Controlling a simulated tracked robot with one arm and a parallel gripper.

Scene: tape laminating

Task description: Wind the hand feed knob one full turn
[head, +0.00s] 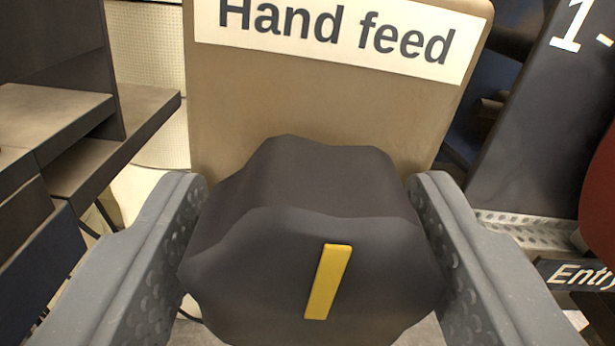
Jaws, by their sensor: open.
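The hand feed knob (240,265) is a dark, lobed block in the middle of the head view. A yellow mark (328,282) on its front face stands nearly upright, its top leaning slightly right. Behind the knob is a tan panel (320,110) with a white "Hand feed" label (335,32). My gripper (312,240) is open, with one grey finger on each side of the knob. The fingers are very close to its sides; I cannot tell whether they touch. The lower edge of the knob is cut off by the frame.
Dark shelves or ledges (60,125) stand at the left. At the right are a dark panel marked "1-" (540,120), a perforated metal strip (525,228), an "Entry" label (580,274) and part of a red object (600,190).

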